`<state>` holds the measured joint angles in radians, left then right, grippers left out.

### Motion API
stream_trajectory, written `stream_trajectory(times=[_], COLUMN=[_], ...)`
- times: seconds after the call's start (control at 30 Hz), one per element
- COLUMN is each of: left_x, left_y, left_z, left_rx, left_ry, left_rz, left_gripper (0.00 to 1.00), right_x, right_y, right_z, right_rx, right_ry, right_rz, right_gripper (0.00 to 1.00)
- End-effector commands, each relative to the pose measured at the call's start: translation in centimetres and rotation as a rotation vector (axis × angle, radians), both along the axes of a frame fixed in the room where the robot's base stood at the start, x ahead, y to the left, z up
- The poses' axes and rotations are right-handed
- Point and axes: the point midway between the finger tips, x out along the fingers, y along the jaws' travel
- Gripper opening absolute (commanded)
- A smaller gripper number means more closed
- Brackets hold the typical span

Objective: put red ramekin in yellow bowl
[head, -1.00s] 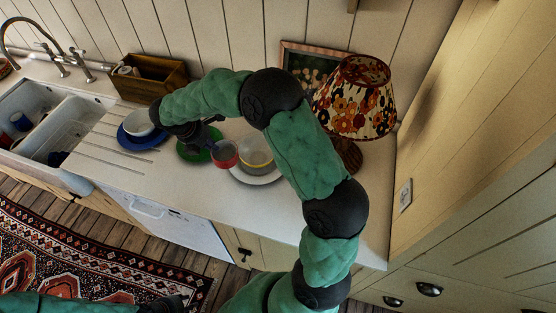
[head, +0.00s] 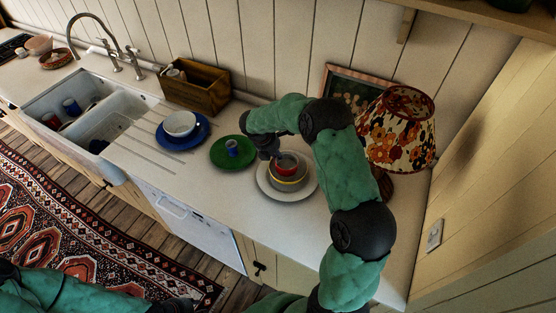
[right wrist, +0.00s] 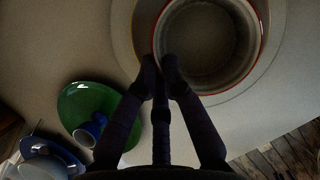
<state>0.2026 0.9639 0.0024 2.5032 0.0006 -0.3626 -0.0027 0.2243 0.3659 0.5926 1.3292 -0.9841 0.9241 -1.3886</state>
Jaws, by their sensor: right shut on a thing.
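The red ramekin (head: 286,170), grey inside, is at the yellow bowl (head: 290,185), within its outline in the head view. I cannot tell whether it rests on the bowl's bottom. In the right wrist view the ramekin (right wrist: 208,45) fills the top with its red rim. My right gripper (head: 274,154) is shut on the ramekin's near rim; its fingertips (right wrist: 161,66) meet there in the wrist view. My left gripper (head: 182,305) is low at the bottom edge, dark, and its jaws are unclear.
The bowl stands on a white plate (head: 266,188). A green plate (head: 218,157) with a blue cup (head: 232,147) is to its left. Farther left are a blue plate (head: 165,138) with a white bowl (head: 180,122). A floral lamp (head: 400,130) stands right. The counter's front is clear.

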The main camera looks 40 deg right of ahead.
Motion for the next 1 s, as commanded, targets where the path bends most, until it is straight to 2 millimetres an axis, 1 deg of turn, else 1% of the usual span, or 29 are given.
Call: stream_trajectory(times=[0.17,0.3,0.37,0.63,0.93,0.97,1.0], left_x=[0.0,0.0,0.0,0.0,0.0,0.0,0.0], left_y=[0.0,0.0,0.0,0.0,0.0,0.0,0.0], left_z=[0.0,-0.1,-0.1,-0.1,-0.7,-0.6,-0.6], left_rx=[0.0,0.0,0.0,0.0,0.0,0.0,0.0], left_ry=[0.0,0.0,0.0,0.0,0.0,0.0,0.0], left_rz=[0.0,0.0,0.0,0.0,0.0,0.0,0.0], left_gripper=[0.32,0.32,0.32,0.32,0.32,0.32,0.32], right_x=[0.0,0.0,0.1,0.1,0.1,0.1,0.1], right_y=[-0.9,-0.8,-0.8,-0.8,-0.8,-0.8,-0.8], right_z=[-1.2,-3.3,-3.8,-4.0,-4.8,-4.8,-4.7], right_rx=[0.001,0.0,0.0,-0.001,-0.001,0.0,0.0], right_ry=[0.001,0.002,0.0,-0.001,-0.001,-0.001,-0.001], right_rz=[0.0,0.0,0.001,0.0,0.0,0.0,0.0], right_gripper=[0.0,0.0,0.0,0.0,0.0,0.15,0.19])
